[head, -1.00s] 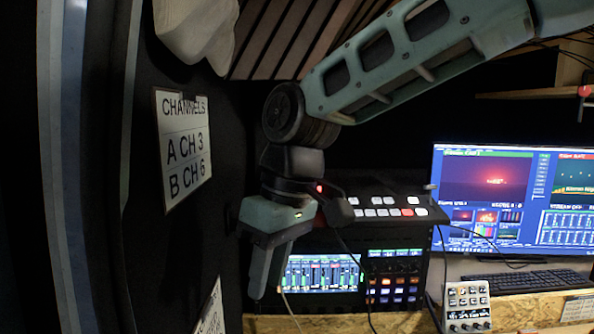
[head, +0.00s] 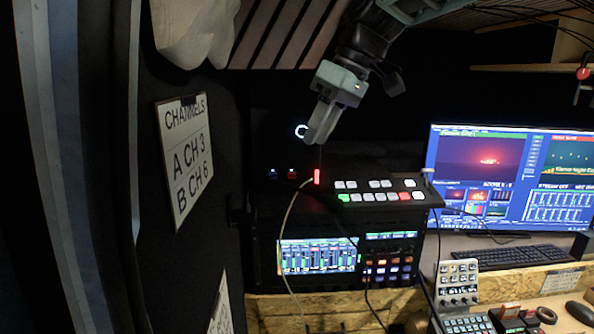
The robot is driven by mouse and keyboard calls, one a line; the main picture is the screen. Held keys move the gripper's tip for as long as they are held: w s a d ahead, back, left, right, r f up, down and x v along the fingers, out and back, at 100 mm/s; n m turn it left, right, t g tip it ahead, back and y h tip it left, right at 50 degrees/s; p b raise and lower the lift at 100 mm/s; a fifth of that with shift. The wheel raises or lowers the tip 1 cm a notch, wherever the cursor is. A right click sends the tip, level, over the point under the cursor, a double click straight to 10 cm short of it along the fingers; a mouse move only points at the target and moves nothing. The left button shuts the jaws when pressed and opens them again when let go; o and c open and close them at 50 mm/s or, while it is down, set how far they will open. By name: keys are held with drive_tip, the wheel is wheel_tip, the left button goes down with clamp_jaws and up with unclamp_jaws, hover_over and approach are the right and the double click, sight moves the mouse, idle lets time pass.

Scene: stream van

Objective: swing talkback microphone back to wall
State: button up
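I cannot identify the talkback microphone for certain. A small upright piece with a red light (head: 317,176) stands at the left end of the button panel, and a pale thin cable or stem (head: 291,235) curves down from it. A dark fitting with a red knob (head: 583,74) at the right edge is cut off by the frame. My gripper (head: 317,134) hangs above and apart from the red-lit piece, pointing down and slightly left. It is seen from the side, so the gap between its fingers is hidden. No held object is visible.
The button panel (head: 382,201) sits above a rack with a lit screen (head: 318,256). A monitor (head: 490,185), a keyboard (head: 515,257) and a small keypad (head: 458,283) are to the right. A channels sign (head: 184,158) hangs on the left wall. Dark space surrounds the gripper.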

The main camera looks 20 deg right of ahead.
drive_tip(key=p+x, duration=0.2)
drive_tip(key=x, duration=0.7)
drive_tip(key=shift+a+f, duration=0.15)
drive_tip(key=shift+f, duration=0.15)
clamp_jaws()
